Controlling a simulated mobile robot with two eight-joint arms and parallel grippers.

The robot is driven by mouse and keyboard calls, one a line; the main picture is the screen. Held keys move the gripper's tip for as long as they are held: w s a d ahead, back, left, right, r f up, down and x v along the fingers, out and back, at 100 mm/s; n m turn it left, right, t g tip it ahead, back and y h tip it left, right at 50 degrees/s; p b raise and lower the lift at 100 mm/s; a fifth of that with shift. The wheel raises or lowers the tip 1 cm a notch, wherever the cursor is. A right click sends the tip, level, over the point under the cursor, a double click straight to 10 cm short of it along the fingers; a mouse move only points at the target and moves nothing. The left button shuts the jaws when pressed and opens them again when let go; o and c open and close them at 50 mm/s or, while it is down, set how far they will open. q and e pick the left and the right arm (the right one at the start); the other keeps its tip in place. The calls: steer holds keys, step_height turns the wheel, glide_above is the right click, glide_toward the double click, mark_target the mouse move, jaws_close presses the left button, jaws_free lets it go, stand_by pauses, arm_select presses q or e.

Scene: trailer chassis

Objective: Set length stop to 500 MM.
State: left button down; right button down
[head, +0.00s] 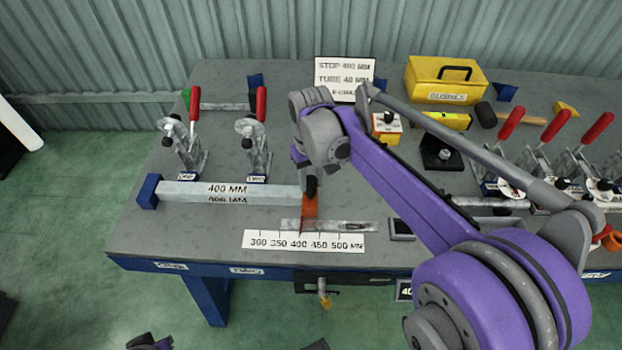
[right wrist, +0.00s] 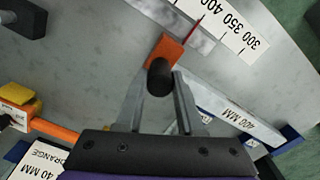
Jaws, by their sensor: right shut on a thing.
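The length stop is an orange block (head: 309,207) with a black knob (right wrist: 160,77), at the right end of the 400 MM bar (head: 230,192). My right gripper (head: 309,183) is shut on the knob; the right wrist view shows its two fingers (right wrist: 158,88) on either side of it. The stop sits at the metal rail (head: 345,226). A thin red pointer (right wrist: 193,28) reaches toward the white scale (head: 303,241), near the 400 mark. The scale reads 300 to 500 MM. My left gripper is not clearly seen.
A sign (head: 343,77) reads STOP 400 MM. Toggle clamps with red handles (head: 261,103) stand behind the bar, and several more stand at the right. A yellow BUSHES box (head: 443,80) is at the back. The rail right of the stop looks clear.

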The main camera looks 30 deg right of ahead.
steer(key=shift+d, duration=0.1)
stand_by(0.7)
steer(key=s+d, duration=0.5)
steer(key=d, duration=0.3)
steer(key=shift+d+p, duration=0.2)
steer(key=shift+p, duration=0.25)
steer(key=shift+s, duration=0.1)
steer(key=c, duration=0.8)
jaws_free()
steer(key=shift+c, duration=0.2)
steer(key=o, duration=0.3)
steer(key=shift+s+d, duration=0.1)
steer(key=shift+d, duration=0.05)
